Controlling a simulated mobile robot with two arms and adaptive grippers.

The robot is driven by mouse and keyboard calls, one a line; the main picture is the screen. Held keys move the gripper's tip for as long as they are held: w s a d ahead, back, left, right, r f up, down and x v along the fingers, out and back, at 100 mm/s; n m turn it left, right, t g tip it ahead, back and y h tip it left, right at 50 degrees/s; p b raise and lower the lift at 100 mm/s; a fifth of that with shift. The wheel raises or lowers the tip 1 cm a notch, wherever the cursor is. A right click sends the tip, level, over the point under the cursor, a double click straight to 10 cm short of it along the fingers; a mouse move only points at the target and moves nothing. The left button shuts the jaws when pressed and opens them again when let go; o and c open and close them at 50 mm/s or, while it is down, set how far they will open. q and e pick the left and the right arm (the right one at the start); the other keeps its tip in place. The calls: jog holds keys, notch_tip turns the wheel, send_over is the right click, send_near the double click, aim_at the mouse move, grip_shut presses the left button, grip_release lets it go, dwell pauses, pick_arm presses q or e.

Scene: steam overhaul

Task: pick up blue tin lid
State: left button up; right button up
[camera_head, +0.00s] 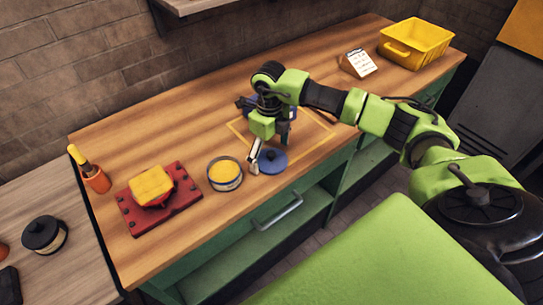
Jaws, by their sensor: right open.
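The blue tin lid (273,162) is a round disc with a small knob, lying on the wooden bench near its front edge. My right gripper (268,157) reaches in from the right and points down at the lid. Its jaws are open, with one pale finger at the lid's left edge and a darker finger behind it. I cannot tell whether a finger touches the lid. An open round tin (225,174) with yellow contents stands just left of the lid. My left gripper is not in view.
A red plate (183,214) holds a yellow sponge-like block (151,186). An orange cup (96,180) stands at the left end. A blue object partly shows behind my right gripper, within a yellow outline. A yellow bin (430,40) and a small card (359,63) sit far right.

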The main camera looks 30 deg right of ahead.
jog(key=shift+f, duration=0.15)
jog(key=shift+c, duration=0.3)
jog(key=c, duration=1.2)
jog(key=shift+r, duration=0.2)
